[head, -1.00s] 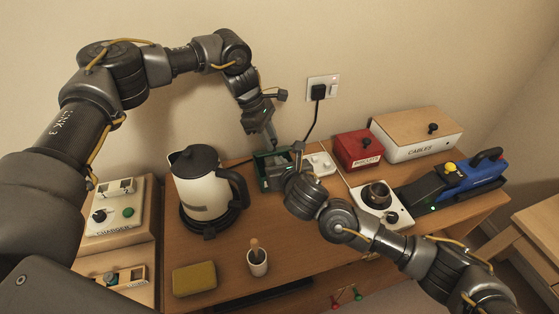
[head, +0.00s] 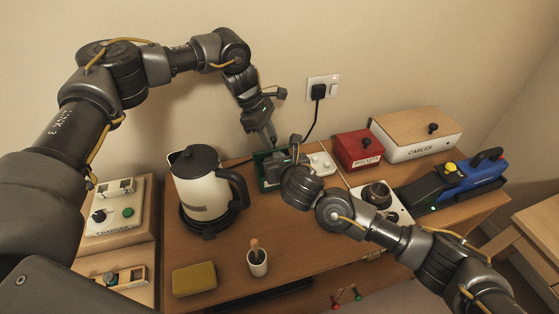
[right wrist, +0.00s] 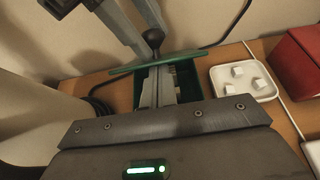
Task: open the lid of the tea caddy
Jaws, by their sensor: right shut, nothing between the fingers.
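The green tea caddy (head: 261,180) stands on the desk by the wall, partly hidden by my grippers in the head view. In the right wrist view its lid (right wrist: 200,59) shows nearly edge-on as a green plate with a dark round knob (right wrist: 154,38), and the dark inside of the caddy (right wrist: 187,84) shows below it, so the lid is raised. My left gripper (head: 272,142) is at the knob from above; whether its fingers grip it is unclear. My right gripper (right wrist: 158,82) is shut and empty, its fingers over the caddy opening, close under the lid.
A kettle (head: 196,184) stands left of the caddy.

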